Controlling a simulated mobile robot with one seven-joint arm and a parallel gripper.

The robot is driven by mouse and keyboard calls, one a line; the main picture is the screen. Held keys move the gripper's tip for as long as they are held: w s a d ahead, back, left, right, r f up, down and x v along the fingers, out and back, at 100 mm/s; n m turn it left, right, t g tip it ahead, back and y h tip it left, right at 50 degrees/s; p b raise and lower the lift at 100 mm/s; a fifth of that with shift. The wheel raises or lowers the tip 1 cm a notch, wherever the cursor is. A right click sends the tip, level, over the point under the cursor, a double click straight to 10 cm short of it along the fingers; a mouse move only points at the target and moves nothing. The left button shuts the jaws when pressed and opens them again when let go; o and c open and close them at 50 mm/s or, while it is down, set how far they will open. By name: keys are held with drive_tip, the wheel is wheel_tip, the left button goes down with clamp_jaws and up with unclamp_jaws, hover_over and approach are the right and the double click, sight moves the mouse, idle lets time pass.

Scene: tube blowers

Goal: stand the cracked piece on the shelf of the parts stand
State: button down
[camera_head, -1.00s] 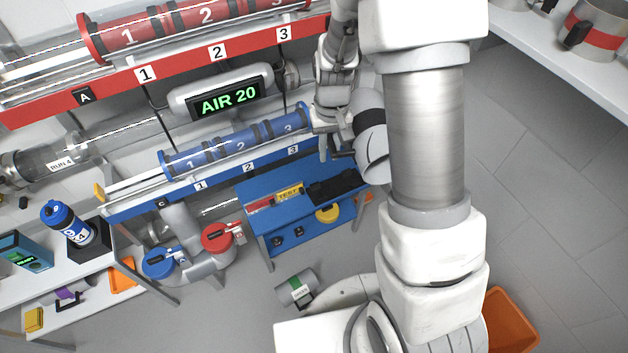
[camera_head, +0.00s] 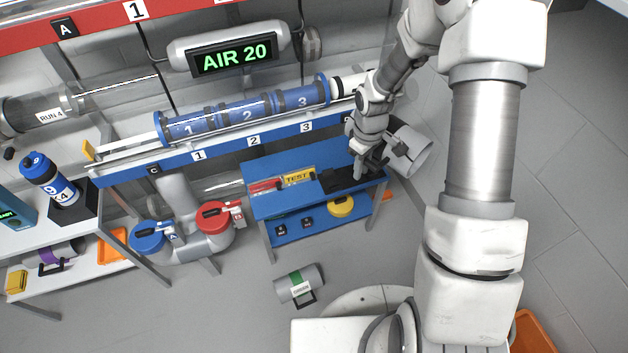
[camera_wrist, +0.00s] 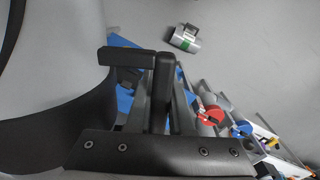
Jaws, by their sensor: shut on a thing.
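My gripper (camera_head: 372,160) is shut beside a pale grey, tube-like piece (camera_head: 412,150), which appears to be held in it; I take this as the cracked piece. No crack can be made out. The piece looks tilted, just right of the parts stand. The blue parts stand (camera_head: 275,206) has a top and a lower shelf (camera_head: 318,227). My gripper is over the right end of the stand's top. In the wrist view, my dark fingers (camera_wrist: 160,68) show near the centre, and a grey surface with a dark curved edge fills the left side.
On the stand's top are a black mat (camera_head: 340,180), a yellow TEST label (camera_head: 299,176) and a red item (camera_head: 265,186). The shelf holds a yellow round thing (camera_head: 341,207) and small dark items. A green-banded cylinder (camera_head: 296,282) lies on the floor. A blue rail (camera_head: 230,153) runs above.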

drive_tip(key=w+a+f+n+b, duration=0.15)
drive_tip(key=f+n+b, duration=0.25)
drive_tip(key=f+b, duration=0.65)
drive_tip(key=w+a+f+n+b, duration=0.1)
drive_tip(key=w+f+n+b, duration=0.35)
drive_tip(key=f, duration=1.15)
drive_tip(key=b, duration=0.6)
approach(321, 182)
drive_tip(key=shift+s+f+b, duration=0.1)
drive_tip(key=shift+f+b, duration=0.9)
drive_tip(key=shift+f, duration=2.2)
drive_tip(key=shift+f, duration=0.1)
drive_tip(key=shift+f, duration=0.15)
drive_tip(key=c, duration=1.1)
unclamp_jaws()
